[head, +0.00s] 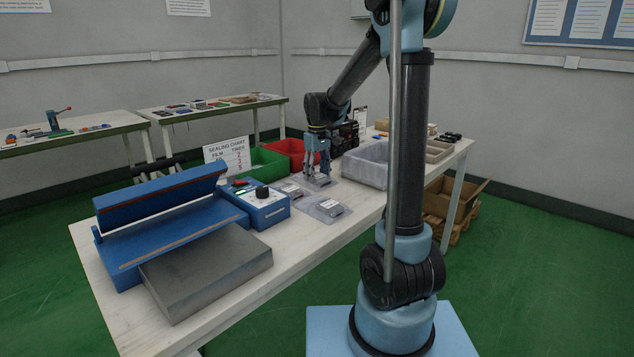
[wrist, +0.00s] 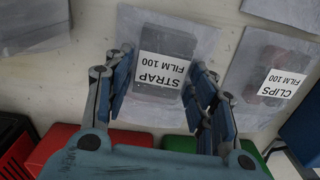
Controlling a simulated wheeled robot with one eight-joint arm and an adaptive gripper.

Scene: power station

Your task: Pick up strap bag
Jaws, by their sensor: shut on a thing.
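The strap bag (wrist: 172,76) is a clear flat bag with a dark block inside and a white label reading "STRAP FILM 100". In the wrist view it sits between the two fingers of my gripper (wrist: 163,88), which is shut on it. In the head view my gripper (head: 318,166) points down over the table, with the bag (head: 317,183) at its fingertips. I cannot tell whether the bag is clear of the table top. Part of the bag is hidden behind the fingers.
A clips bag (wrist: 276,77) lies beside it, and another bag (head: 323,208) lies nearer me.

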